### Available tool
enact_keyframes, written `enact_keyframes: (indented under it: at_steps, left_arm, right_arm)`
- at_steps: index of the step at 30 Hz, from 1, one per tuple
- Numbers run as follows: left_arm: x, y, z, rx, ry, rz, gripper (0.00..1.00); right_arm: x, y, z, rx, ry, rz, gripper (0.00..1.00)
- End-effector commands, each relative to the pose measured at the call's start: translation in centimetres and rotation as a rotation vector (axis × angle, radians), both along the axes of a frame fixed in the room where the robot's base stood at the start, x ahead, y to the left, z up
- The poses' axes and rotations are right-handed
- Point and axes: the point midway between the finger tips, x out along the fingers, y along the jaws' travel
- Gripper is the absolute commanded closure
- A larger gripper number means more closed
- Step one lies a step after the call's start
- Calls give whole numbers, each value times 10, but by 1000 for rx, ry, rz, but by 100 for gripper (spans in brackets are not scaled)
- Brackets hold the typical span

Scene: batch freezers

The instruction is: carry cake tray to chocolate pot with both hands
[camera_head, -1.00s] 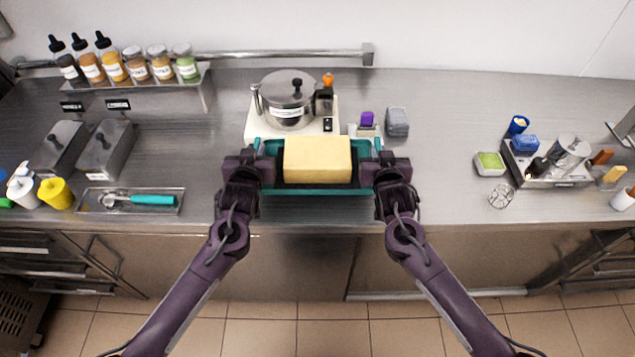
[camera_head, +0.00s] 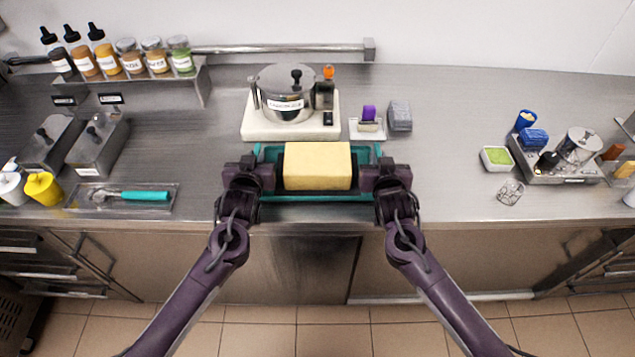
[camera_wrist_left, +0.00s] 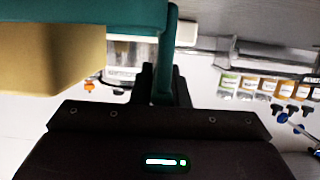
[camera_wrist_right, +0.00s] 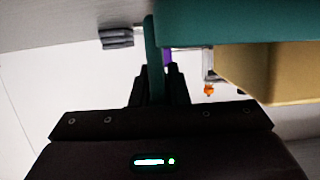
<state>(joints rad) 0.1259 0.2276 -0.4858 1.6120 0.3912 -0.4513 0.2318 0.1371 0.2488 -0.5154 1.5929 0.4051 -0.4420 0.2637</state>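The teal cake tray (camera_head: 318,198) with a pale yellow block of cake (camera_head: 318,165) in it lies between my two grippers, in front of the chocolate pot. The left wrist view (camera_wrist_left: 120,16) and right wrist view (camera_wrist_right: 245,30) show the tray's end walls running in between the fingers. My left gripper (camera_head: 265,177) is shut on the left end and my right gripper (camera_head: 372,178) on the right end. The tray looks level; its height over the counter is hard to tell. The lidded steel chocolate pot (camera_head: 284,88) stands on a white base behind it.
A small white dish with a purple item (camera_head: 368,120) and a grey block (camera_head: 400,115) are right of the pot. A scoop tray (camera_head: 95,205) and lidded steel containers (camera_head: 98,148) are on the left. A tool caddy (camera_head: 560,170) is right. Counter between is clear.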

Motion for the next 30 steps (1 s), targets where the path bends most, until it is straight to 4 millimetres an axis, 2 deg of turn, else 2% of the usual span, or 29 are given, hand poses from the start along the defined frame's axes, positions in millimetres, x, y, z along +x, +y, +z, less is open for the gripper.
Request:
enact_keyframes:
  at_steps: [1, 5, 13, 17, 20, 30]
  left_arm:
    - [0, 0, 0, 0, 0, 1, 80]
    - [0, 0, 0, 0, 1, 0, 64]
    - [-1, 0, 0, 0, 1, 0, 64]
    - [-8, 0, 2, 0, 1, 0, 64]
    - [-23, -1, 6, -1, 2, -2, 64]
    - [-90, 0, 27, -1, 3, -1, 64]
  right_arm:
    - [0, 0, 0, 0, 1, 0, 80]
    - [0, 0, 0, 0, 1, 0, 64]
    - [0, 0, 0, 0, 1, 0, 64]
    - [0, 0, 0, 0, 1, 0, 64]
    - [0, 0, 0, 0, 1, 0, 64]
    - [0, 0, 0, 0, 1, 0, 64]
